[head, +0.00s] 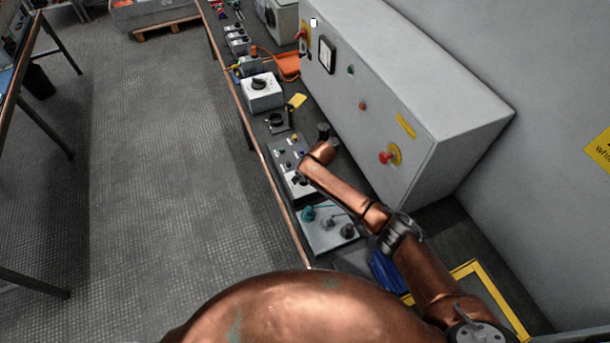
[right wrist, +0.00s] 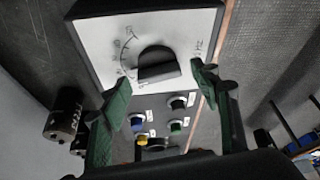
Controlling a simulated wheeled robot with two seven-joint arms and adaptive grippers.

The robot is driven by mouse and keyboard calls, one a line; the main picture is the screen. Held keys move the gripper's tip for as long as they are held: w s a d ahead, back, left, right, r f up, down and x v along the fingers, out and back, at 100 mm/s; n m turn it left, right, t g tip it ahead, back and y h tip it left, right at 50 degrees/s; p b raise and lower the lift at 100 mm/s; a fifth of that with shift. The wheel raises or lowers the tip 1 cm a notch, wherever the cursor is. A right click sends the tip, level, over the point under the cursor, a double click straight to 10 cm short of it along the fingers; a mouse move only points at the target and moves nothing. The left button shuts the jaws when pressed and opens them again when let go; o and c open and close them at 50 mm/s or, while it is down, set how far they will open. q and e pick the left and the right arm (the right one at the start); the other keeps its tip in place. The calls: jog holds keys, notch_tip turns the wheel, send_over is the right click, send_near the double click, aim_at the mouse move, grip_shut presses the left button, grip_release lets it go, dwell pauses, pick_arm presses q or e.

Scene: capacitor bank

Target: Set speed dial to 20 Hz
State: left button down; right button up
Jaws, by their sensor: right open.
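The speed dial is a white square plate (right wrist: 105,45) with a black knob (right wrist: 158,62), an arc of scale marks and "Hz" lettering in the right wrist view. The exact setting is too small to read. In the head view its white plate (head: 298,186) sits at the near end of a grey button panel, partly hidden by my arm. My right gripper (right wrist: 158,93) is open and empty, its green fingertips on either side of the knob in the picture. I cannot see any contact with it. My left gripper is not in view.
The button panel (right wrist: 160,115) carries blue, yellow, green and black controls. A plate with several knobs (head: 328,232) lies nearer me. A white box with a black dial (head: 262,91) stands farther along the bench. A grey cabinet (head: 400,100) with a red button closes off the right side.

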jog(key=v, duration=1.2)
dwell(0.3)
